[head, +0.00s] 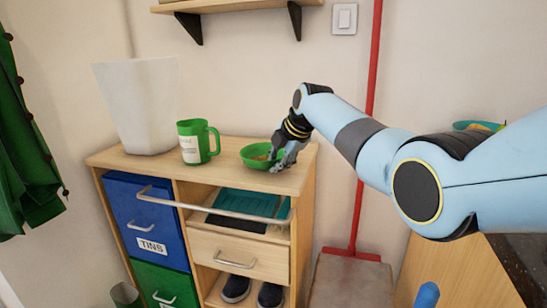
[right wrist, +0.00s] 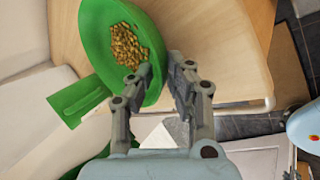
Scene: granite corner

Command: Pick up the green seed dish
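The green seed dish (head: 255,157) stands on the right part of the wooden cabinet top (head: 225,152). In the right wrist view the dish (right wrist: 110,15) shows brown seeds (right wrist: 127,45) inside. My right gripper (head: 283,156) is at the dish's right edge. In the right wrist view the gripper (right wrist: 160,68) has its fingers apart, one overlapping the inside of the dish and the other just outside the rim. I cannot tell whether either finger touches the rim. My left gripper is in neither view.
A green mug (head: 190,148) with a label and a tall white bin (head: 138,105) stand left of the dish. A shelf (head: 235,6) is above. A red broom handle (head: 368,110) leans right of the cabinet. A bowl with orange contents (head: 480,126) is partly hidden behind my right arm.

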